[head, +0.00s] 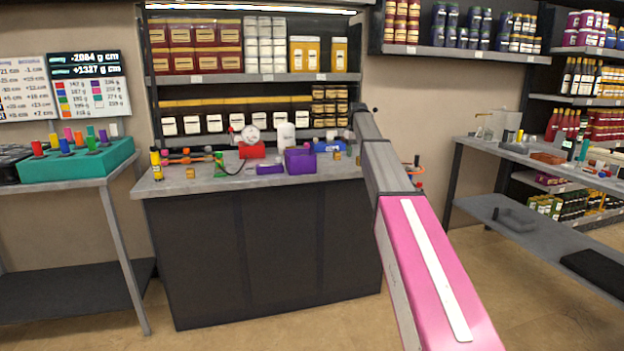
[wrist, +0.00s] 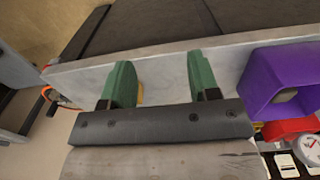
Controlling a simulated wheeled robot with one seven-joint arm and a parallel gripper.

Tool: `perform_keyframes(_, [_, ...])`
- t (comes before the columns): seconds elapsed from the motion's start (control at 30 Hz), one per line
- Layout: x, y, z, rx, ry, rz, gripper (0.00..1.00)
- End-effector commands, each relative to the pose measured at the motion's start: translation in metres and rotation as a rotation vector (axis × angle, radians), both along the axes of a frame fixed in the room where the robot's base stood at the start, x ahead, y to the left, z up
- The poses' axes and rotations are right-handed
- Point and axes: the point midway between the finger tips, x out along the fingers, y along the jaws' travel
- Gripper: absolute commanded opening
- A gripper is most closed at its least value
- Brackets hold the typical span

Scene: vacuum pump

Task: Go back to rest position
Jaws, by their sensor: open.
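My gripper (wrist: 160,75) shows in the wrist view with two green fingers spread apart and nothing between them. It is above the grey worktop (wrist: 150,72), near its front edge. A small yellow piece shows beside the left finger, partly hidden. A purple open box (wrist: 285,85) lies to the right of the fingers, apart from them. In the head view my arm reaches over the right end of the workbench, and I cannot make out the fingers there. The purple box (head: 299,162) stands left of the arm. A red device with a white round gauge (head: 251,135) stands behind it.
A white bottle (head: 286,137), a blue piece (head: 329,146) and several small parts crowd the worktop. A left table holds a teal block of coloured pegs (head: 80,160). A right bench (head: 590,180) holds more parts. Stocked shelves (head: 245,80) rise behind the workbench. Floor between the benches is clear.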

Motion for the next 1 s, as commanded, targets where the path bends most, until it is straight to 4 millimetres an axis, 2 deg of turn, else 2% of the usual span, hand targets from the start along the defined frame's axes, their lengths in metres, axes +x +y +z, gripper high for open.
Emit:
perform_keyframes(0.03, [-0.013, 0.000, -0.016, 0.000, 0.003, -0.005, 0.56])
perform_keyframes(0.27, [-0.060, 0.000, -0.086, 0.000, 0.003, -0.033, 0.56])
perform_keyframes(0.37, [-0.097, 0.000, -0.130, 0.000, 0.005, -0.052, 0.56])
perform_keyframes(0.5, [-0.159, 0.000, -0.196, 0.000, 0.005, -0.086, 0.56])
perform_keyframes(0.7, [-0.254, 0.001, -0.276, 0.000, 0.003, -0.135, 0.56])
perform_keyframes(0.8, [-0.303, 0.001, -0.309, 0.000, 0.003, -0.158, 0.56])
perform_keyframes(1.0, [-0.402, 0.001, -0.359, 0.000, 0.001, -0.206, 0.56])
